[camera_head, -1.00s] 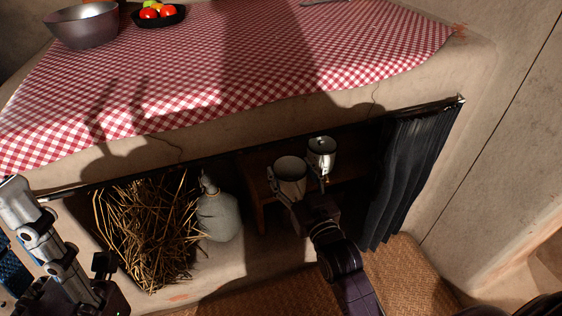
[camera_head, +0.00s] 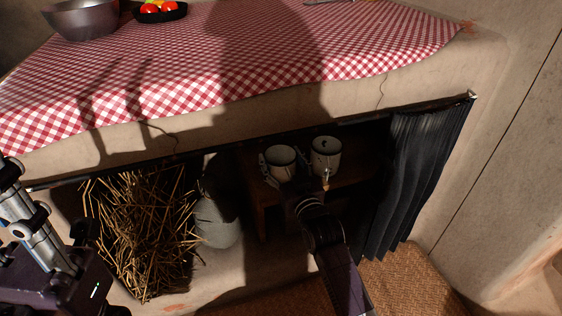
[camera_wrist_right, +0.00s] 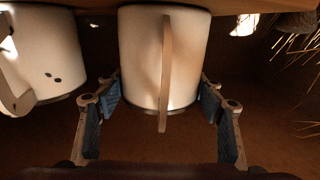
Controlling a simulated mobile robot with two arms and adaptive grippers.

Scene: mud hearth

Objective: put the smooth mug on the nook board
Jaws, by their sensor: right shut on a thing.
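My right gripper (camera_head: 284,182) is shut on the smooth mug (camera_head: 281,160), a pale mug inside the dark nook under the counter. In the right wrist view, the plain mug (camera_wrist_right: 140,60) sits between the two fingers (camera_wrist_right: 163,95), its handle facing the camera. It is at the nook board (camera_head: 350,178), a dark wooden surface; whether its base touches is unclear. A second pale mug (camera_head: 326,160) stands to its right on the board, apart from it. That mug shows dark spots in the wrist view (camera_wrist_right: 48,65).
Straw (camera_head: 145,235) and a grey jug (camera_head: 217,222) lie left of the board. A dark curtain (camera_head: 420,180) hangs at the right. Above are the checked cloth (camera_head: 220,60), a metal bowl (camera_head: 85,18) and a dark fruit dish (camera_head: 160,14).

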